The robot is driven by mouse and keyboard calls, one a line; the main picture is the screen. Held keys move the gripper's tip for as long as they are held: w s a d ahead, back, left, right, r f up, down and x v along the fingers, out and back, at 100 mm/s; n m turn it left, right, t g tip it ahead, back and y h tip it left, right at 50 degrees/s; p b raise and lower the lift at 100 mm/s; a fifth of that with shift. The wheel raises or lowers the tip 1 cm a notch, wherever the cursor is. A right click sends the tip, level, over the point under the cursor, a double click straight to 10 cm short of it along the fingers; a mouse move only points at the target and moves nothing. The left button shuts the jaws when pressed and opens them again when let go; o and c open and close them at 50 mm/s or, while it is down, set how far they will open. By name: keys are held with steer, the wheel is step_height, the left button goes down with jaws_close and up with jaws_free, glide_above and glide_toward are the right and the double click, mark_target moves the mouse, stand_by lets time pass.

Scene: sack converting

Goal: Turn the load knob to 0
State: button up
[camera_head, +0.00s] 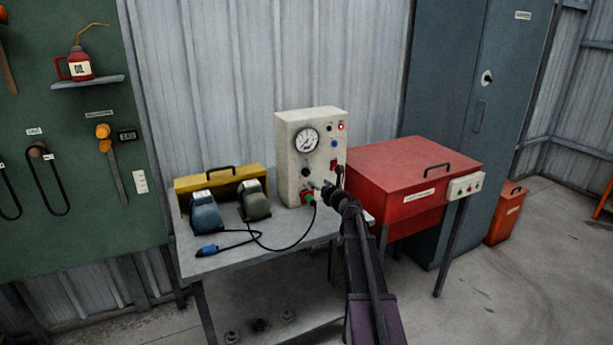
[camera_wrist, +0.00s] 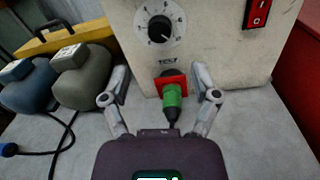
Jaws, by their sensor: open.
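A cream tester box (camera_head: 293,146) stands on the bench. In the wrist view a round black knob (camera_wrist: 160,29) sits on a white numbered dial on the box's front face. The head view shows my gripper (camera_head: 327,188) in front of the box's lower right, partly hiding that face.
A red rocker switch (camera_wrist: 257,12) is right of the dial. A gauge (camera_head: 306,139) is higher on the box. Two motor-like units (camera_head: 206,213) and a yellow case (camera_head: 190,182) stand left, with a loose cable ending in a blue plug (camera_head: 207,251). A red chest (camera_head: 400,176) stands right.

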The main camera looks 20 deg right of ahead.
mark_target(307, 173)
steer(key=w, duration=0.8)
steer(key=shift+a, duration=0.35)
jaws_close()
steer(key=shift+a, duration=0.25)
steer(key=shift+d, duration=0.2)
